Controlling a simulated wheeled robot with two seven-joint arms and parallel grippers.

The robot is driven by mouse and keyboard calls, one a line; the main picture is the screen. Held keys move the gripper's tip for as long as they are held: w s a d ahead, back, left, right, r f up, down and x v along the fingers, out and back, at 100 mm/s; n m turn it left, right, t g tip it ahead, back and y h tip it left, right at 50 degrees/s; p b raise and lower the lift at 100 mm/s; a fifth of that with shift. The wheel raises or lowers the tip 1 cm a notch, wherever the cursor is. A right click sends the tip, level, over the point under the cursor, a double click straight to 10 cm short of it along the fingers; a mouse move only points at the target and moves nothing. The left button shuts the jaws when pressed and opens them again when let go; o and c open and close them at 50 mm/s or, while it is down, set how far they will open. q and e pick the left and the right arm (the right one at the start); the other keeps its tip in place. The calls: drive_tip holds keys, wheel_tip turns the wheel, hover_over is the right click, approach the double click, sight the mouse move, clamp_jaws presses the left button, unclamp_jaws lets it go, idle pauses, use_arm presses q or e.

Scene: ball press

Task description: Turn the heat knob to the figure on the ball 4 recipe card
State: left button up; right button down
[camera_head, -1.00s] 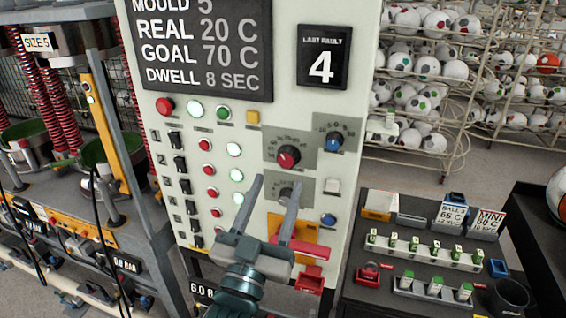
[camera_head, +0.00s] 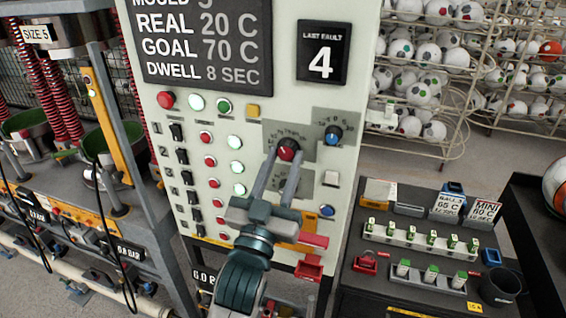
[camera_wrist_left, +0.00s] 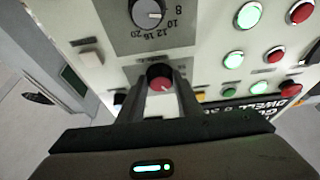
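The red heat knob (camera_head: 287,150) sits on a grey dial plate on the pale control panel. It also shows in the left wrist view (camera_wrist_left: 160,79), between my finger ends. My left gripper (camera_head: 285,160) is open, its two fingers pointing at the panel on either side of the red knob. I cannot tell whether they touch it. The display (camera_head: 205,45) reads REAL 20 C, GOAL 70 C, DWELL 8 SEC. A recipe card (camera_head: 447,207) on the side bench shows 65 C; its ball number is too small to be sure of. My right gripper is out of view.
A blue knob (camera_head: 333,135) is close at the right of the red one. A silver knob (camera_wrist_left: 148,12) with figures is on the neighbouring plate. A MINI 60 C card (camera_head: 483,212) stands beside the other card. Lit buttons and switches fill the panel's left.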

use_arm(q)
drive_tip(key=shift+a+r+m+g+h+p, duration=0.15)
drive_tip(key=shift+m+h+p, duration=0.25)
drive_tip(key=shift+m, duration=0.25)
drive_tip(key=shift+d+r+m+g+h+p, duration=0.15)
drive_tip(key=shift+m+h+p, duration=0.15)
drive_tip(key=shift+m+p, duration=0.3)
drive_tip(key=m, duration=0.1)
drive_tip(key=m+g+h+p, duration=0.1)
drive_tip(key=m, duration=0.1)
drive_tip(key=m+h+p, duration=0.1)
drive_tip(key=shift+a+f+m, duration=0.15)
drive_tip(key=shift+a+m, duration=0.15)
drive_tip(key=shift+m, duration=0.05)
drive_tip(key=o, duration=1)
drive_tip(key=shift+o, duration=0.2)
drive_tip(key=shift+w+f, duration=0.1)
